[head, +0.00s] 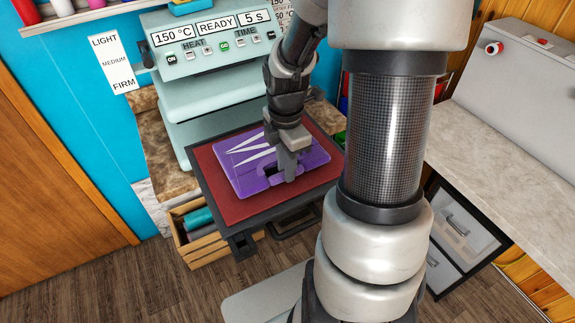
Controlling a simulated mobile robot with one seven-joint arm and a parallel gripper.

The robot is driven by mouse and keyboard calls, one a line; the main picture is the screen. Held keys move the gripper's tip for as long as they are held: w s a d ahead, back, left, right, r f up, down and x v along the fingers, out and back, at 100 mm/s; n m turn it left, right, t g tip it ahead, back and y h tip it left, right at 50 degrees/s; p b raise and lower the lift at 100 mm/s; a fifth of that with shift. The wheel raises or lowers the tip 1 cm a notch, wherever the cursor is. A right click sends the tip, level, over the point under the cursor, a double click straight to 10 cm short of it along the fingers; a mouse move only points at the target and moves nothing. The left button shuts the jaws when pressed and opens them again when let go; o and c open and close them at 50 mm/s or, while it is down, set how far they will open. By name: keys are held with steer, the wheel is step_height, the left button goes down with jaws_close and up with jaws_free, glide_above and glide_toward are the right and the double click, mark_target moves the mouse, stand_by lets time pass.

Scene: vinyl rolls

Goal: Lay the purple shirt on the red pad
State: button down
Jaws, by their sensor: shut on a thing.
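The purple shirt (235,177) is a folded, flat rectangle with white pointed stripes and a dark cut-out near its front edge. It lies over the middle of the red pad (232,211), with red showing around it. My gripper (288,176) points down at the shirt's front right part, by the cut-out, and is shut on the shirt. Its fingertips are partly hidden against the fabric, and I cannot tell whether the shirt is fully resting on the pad. The pad sits on a dark pulled-out tray of the heat press.
The pale green heat press (215,85) stands behind the pad, its panel reading 150 °C, READY, 5 s. A wooden crate (207,257) with rolls is below left. A counter (520,150) with a grey case is at right. Wood floor is clear at lower left.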

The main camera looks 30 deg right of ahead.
steer(key=shift+f, duration=0.4)
steer(key=c, duration=1.5)
jaws_free()
steer(key=shift+r, duration=0.1)
step_height(320, 180, up, 17)
steer(key=shift+r+p, duration=0.15)
steer(key=shift+p, duration=0.55)
